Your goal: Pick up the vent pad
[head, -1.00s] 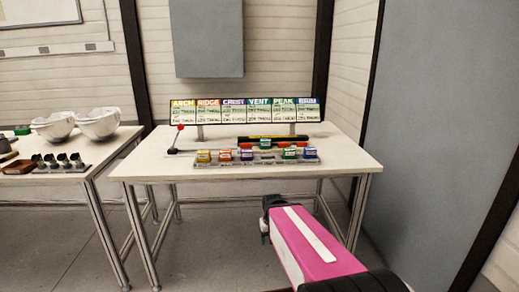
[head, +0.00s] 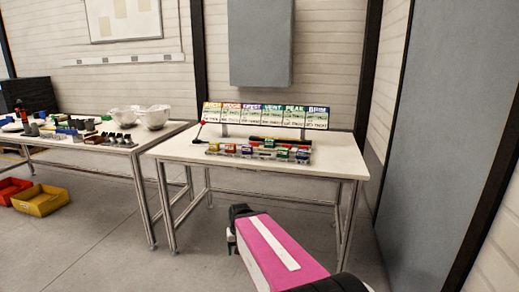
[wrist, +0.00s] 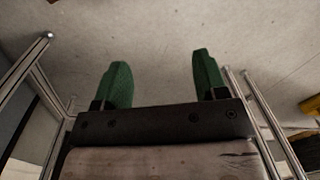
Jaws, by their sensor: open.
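A row of small coloured pads stands in a clear rack (head: 258,160) on the white table (head: 185,152). Their labels are too small to read. A small green pad (head: 268,143) sits a little behind the row, below the VENT panel of the sign board (head: 274,116); I cannot tell for sure that it is the vent pad. My gripper (head: 231,240) is in front of the table and below its top, well apart from the pads. In the wrist view my gripper (wrist: 162,78) shows two green fingers spread apart, with only floor between them.
A lever with a red knob (head: 203,123) stands left of the rack. Another table (head: 70,145) at the left holds white helmet shells (head: 153,116) and many small parts. Yellow (head: 40,200) and red bins are on the floor. A grey cabinet (head: 440,150) stands at the right.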

